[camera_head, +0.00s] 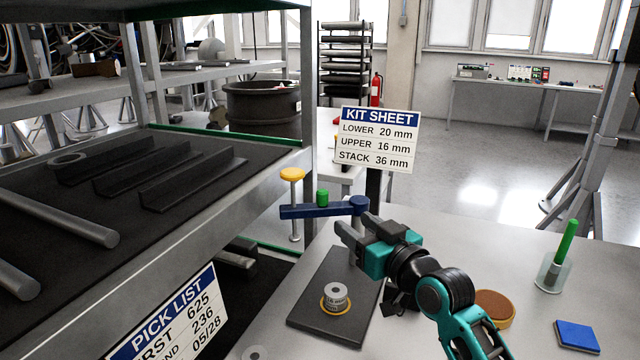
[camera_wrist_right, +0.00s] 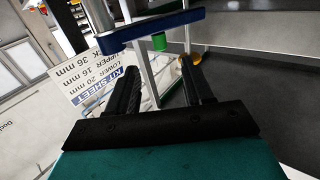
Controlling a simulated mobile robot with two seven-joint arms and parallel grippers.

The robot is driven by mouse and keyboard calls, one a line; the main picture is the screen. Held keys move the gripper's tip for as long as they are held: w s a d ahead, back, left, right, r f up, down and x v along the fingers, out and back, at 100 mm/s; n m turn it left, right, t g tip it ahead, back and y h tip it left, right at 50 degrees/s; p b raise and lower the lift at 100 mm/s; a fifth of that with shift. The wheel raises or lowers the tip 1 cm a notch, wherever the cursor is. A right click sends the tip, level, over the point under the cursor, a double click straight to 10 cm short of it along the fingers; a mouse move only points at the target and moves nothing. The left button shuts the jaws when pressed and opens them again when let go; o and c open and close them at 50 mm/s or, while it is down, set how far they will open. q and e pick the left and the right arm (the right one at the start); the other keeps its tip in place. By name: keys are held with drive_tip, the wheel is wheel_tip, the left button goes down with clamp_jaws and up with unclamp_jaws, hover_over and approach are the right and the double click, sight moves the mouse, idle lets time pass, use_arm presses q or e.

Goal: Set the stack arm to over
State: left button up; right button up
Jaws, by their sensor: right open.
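The stack arm is a blue bar (camera_head: 318,209) pointing left from a round pivot at its right end, raised above the table. A green knob (camera_head: 322,197) stands on it, and a yellow-capped spindle (camera_head: 292,175) is at its free left end. A grey ring stack (camera_head: 336,293) sits on an orange ring on a dark plate (camera_head: 330,331), lower and nearer me than the arm. My right gripper (camera_head: 353,226) is open and empty, just in front of the arm near its pivot. In the right wrist view the bar (camera_wrist_right: 145,30) lies beyond the fingertips. My left gripper is not in view.
The kit sheet sign (camera_head: 376,139) stands behind the pivot. A grey shelf rack (camera_head: 190,262) with a pick list (camera_head: 165,318) fills the left. A brown round pad (camera_head: 494,308), a green stick in a clear cup (camera_head: 553,272) and a blue pad (camera_head: 577,336) lie right.

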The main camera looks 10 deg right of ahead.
sight(325, 198)
drive_tip(key=x, duration=0.8)
drive_tip(key=r+x, duration=0.1)
drive_tip(key=x, duration=0.4)
drive_tip(key=shift+w, duration=0.15)
drive_tip(key=shift+c, duration=0.3)
clamp_jaws()
drive_tip(key=shift+f+b, duration=0.1)
drive_tip(key=shift+b, duration=0.2)
